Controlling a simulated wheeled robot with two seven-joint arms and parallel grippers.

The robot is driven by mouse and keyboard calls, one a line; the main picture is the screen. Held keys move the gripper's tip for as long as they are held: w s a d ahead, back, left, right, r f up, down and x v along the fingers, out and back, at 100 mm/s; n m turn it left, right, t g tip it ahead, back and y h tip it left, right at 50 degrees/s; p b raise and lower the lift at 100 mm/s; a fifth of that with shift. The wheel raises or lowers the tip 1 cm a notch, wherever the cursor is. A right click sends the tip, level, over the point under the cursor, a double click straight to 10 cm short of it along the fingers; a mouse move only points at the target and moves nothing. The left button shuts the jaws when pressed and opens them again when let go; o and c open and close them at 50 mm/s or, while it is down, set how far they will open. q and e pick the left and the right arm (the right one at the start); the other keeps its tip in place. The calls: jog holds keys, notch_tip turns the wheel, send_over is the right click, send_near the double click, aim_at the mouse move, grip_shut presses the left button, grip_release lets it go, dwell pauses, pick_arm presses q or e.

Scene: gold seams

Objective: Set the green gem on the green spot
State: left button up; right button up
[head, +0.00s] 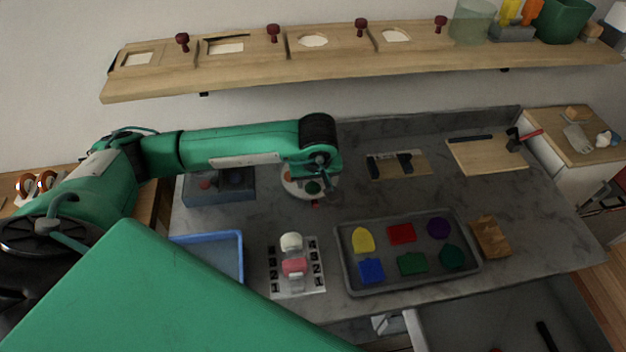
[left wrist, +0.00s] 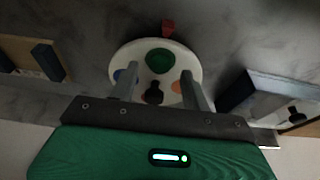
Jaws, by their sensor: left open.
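A round white plate (left wrist: 140,50) with coloured spots lies on the grey counter; it also shows in the head view (head: 290,187). Its green spot (left wrist: 159,61) is bare, with a blue spot (left wrist: 122,75) and an orange spot (left wrist: 177,87) nearer my fingers. My left gripper (left wrist: 160,80) is open above the plate; in the head view it partly covers it (head: 320,172). A small dark knob-shaped thing (left wrist: 153,94) shows between the fingers, apparently unheld. Two green pieces lie in the grey tray, one flat (head: 411,263) and one darker, many-sided (head: 452,257); I cannot tell which is the gem. My right gripper is out of view.
The tray (head: 352,285) also holds yellow, red, purple and blue pieces. A blue-grey box (head: 215,197) stands left of the plate. A numbered white board (head: 311,285) lies in front.

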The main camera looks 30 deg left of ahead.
aim_at(315, 197)
pick_arm(q)
jog(key=v, duration=0.6)
jog(key=shift+r+b, duration=0.2)
jog(key=shift+b, duration=0.2)
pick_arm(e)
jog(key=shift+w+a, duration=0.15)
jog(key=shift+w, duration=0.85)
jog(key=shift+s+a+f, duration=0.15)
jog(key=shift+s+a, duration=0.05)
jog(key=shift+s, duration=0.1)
